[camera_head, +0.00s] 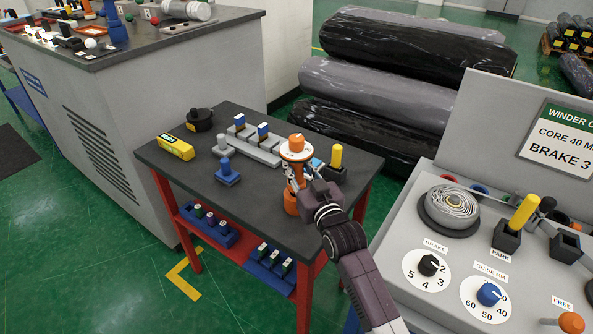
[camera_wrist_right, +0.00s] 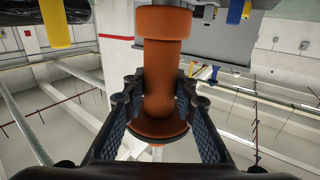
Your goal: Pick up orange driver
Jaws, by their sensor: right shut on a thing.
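The orange driver (camera_head: 291,204) is upright over the front right part of the small dark-topped table (camera_head: 189,185). It has an orange cap and a pale disc near its top. My right gripper (camera_head: 303,186) comes in from the lower right and is shut on it. In the right wrist view the driver (camera_wrist_right: 164,65) stands between the two padded fingers (camera_wrist_right: 160,100), which press on its sides. I cannot tell whether its lower end touches the table. My left gripper is not in view.
A yellow box (camera_head: 175,147), a black round part (camera_head: 200,120), a blue piece (camera_head: 227,174) and a grey rack (camera_head: 250,142) are on the table. A yellow-handled tool (camera_head: 336,156) stands close behind the gripper. The control panel (camera_head: 425,215) is at right, wrapped rolls (camera_head: 380,90) behind.

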